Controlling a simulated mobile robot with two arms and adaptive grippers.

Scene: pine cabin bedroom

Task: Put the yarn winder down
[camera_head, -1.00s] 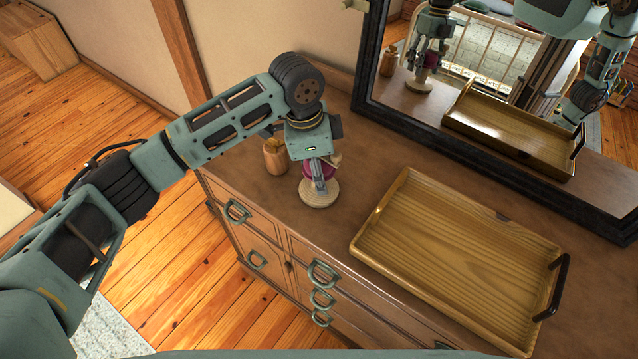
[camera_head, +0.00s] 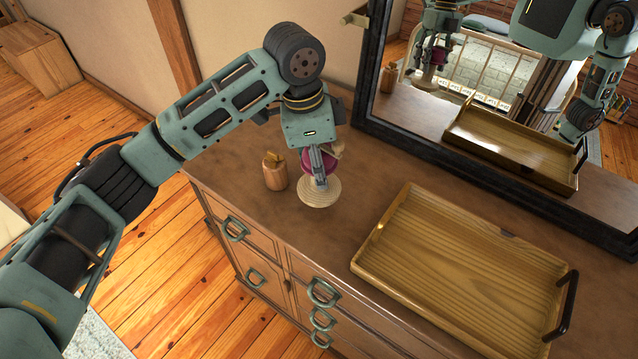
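The yarn winder (camera_head: 320,192) has a round pale wooden base and a dark pink body. It is upright in my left gripper (camera_head: 319,168), whose fingers come down on its upper part and look shut on it. The base appears to hang a little above the brown dresser top (camera_head: 235,175), near its front edge and left of the tray. The fingers partly hide the winder's body. It also shows in the mirror (camera_head: 440,55). My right gripper is not seen directly; an arm at the right shows only as a reflection.
A small wooden cup (camera_head: 274,175) with something in it stands close left of the winder. A wooden tray (camera_head: 460,275) with dark handles lies empty on the right. The dark-framed mirror stands along the back. Bare dresser top lies between winder and tray.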

